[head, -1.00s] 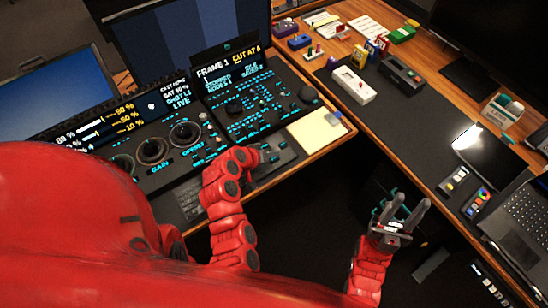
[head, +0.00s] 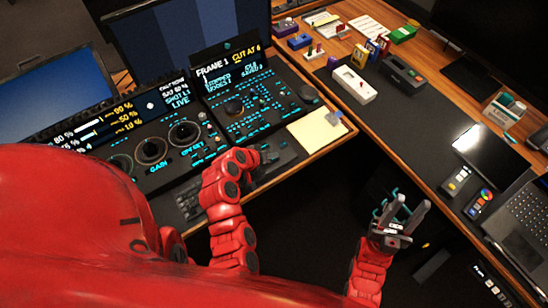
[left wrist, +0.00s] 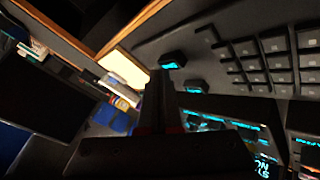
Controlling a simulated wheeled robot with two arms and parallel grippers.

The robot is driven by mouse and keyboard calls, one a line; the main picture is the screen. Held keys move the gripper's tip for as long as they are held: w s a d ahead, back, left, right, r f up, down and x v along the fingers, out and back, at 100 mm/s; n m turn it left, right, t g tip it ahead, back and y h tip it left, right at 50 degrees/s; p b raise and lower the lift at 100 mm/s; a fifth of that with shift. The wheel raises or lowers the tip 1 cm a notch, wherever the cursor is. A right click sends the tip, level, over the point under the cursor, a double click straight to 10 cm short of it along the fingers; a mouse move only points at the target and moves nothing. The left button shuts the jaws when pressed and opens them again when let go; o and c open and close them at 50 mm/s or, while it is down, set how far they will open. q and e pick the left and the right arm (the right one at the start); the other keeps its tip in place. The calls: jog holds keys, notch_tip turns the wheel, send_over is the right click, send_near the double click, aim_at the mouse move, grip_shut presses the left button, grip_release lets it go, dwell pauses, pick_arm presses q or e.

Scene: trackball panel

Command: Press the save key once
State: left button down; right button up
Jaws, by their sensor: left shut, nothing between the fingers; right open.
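The control panel (head: 235,105) has cyan-lit legends, knobs and two raised displays. I cannot read which key is the save key in the head view. My left gripper (head: 267,158) is over the panel's near right edge, by dark keys and left of a pale yellow pad, mostly hidden by its red wrist. In the left wrist view its dark fingers (left wrist: 160,98) are shut and empty. Their tips are close to two dark keys with cyan legends, one key (left wrist: 172,61) and another key (left wrist: 195,89); contact cannot be told. My right gripper (head: 403,215) is open and empty, away from the panel.
The pale yellow pad (head: 318,133) lies at the panel's right end. A dark keyboard (left wrist: 262,60) shows beside the fingers in the left wrist view. A wooden desk (head: 440,58) at the right holds a white box (head: 354,85), a tablet (head: 492,151) and a laptop (head: 525,225).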

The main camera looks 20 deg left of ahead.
aim_at(272, 161)
pick_arm(q)
jog(key=shift+f+b, duration=0.5)
dwell(0.3)
dwell(0.4)
jog(key=shift+r+p, duration=0.4)
jog(key=shift+r, duration=0.55)
jog(key=shift+r, duration=0.1)
jog(key=shift+r+p, duration=1.25)
jog(key=shift+r, duration=1.2)
